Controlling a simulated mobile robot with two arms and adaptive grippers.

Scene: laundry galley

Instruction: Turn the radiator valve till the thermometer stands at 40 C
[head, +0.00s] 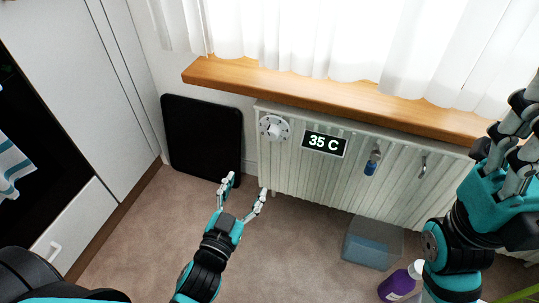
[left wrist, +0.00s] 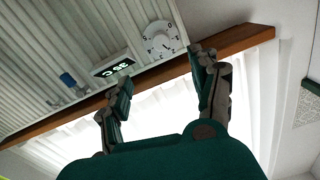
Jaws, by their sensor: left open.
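The radiator valve (head: 275,128) is a round white dial with a knob at the radiator's upper left corner. In the left wrist view the dial (left wrist: 158,42) shows marks around its rim. The thermometer (head: 325,143) is a black display reading 35 C, right of the valve; it also shows in the left wrist view (left wrist: 113,67). My left gripper (head: 244,187) is open and empty, below and left of the valve and apart from it. Its two fingers show in the left wrist view (left wrist: 160,72). My right gripper (head: 514,125) is at the right edge; its opening is unclear.
The white radiator (head: 300,180) stands under a wooden sill (head: 340,97). A blue item (head: 371,165) and a hook (head: 423,166) are on its front. A black panel (head: 203,135) leans left. A clear bin (head: 372,243) and purple bottle (head: 398,282) are on the floor.

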